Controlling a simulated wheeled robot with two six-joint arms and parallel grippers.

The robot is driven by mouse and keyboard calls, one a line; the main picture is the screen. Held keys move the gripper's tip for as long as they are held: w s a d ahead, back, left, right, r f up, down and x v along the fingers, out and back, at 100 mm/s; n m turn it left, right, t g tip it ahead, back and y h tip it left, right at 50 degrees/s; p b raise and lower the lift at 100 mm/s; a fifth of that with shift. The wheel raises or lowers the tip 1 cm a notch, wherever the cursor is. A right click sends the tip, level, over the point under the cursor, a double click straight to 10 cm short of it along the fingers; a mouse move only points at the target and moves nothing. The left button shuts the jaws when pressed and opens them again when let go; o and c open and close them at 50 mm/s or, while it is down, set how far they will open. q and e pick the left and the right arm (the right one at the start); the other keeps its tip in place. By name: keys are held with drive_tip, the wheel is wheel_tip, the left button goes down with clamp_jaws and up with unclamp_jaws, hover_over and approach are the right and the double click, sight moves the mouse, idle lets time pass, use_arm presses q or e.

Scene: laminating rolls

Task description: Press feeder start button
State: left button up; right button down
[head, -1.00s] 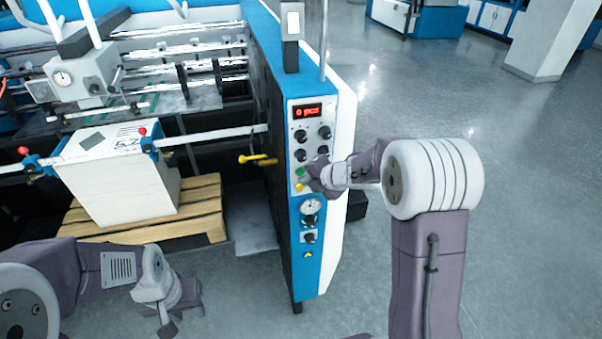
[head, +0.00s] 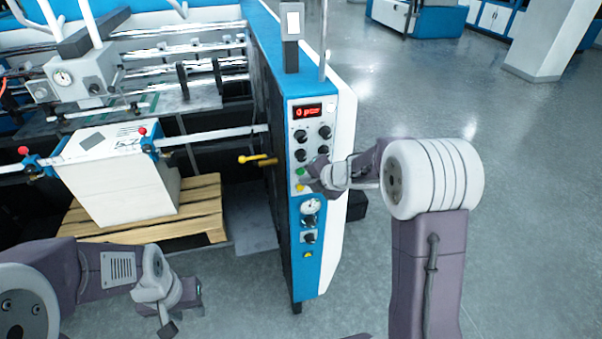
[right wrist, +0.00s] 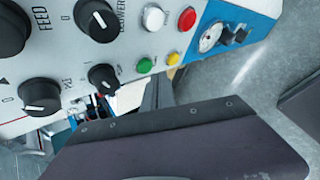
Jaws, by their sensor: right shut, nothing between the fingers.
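The control panel (head: 313,130) stands on the end of the blue and white machine. A green button (head: 300,171) sits on its lower part, with a yellow one (head: 299,188) below. In the right wrist view the green button (right wrist: 145,66) and yellow button (right wrist: 173,58) show beside each other, with a red button (right wrist: 187,18) and a white button (right wrist: 153,18) near them. My right gripper (head: 312,181) is shut and empty, close to these buttons; contact cannot be told. My left gripper (head: 168,328) hangs low at the left, apart from the machine; its jaw state is unclear.
Several black knobs (right wrist: 97,20) and a gauge (right wrist: 210,37) are on the panel. A yellow handle (head: 257,159) juts out left of it. A white stack (head: 120,185) stands on a wooden pallet (head: 200,225). Floor right of the machine is open.

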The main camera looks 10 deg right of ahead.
drive_tip(key=shift+w+p, duration=0.3)
drive_tip(key=shift+w, duration=0.15)
drive_tip(key=shift+w+p, duration=0.3)
drive_tip(key=shift+w, duration=0.1)
idle(0.7)
drive_tip(key=shift+s, duration=0.15)
idle(0.3)
drive_tip(key=shift+s+b, duration=0.45)
drive_tip(key=shift+s, duration=0.2)
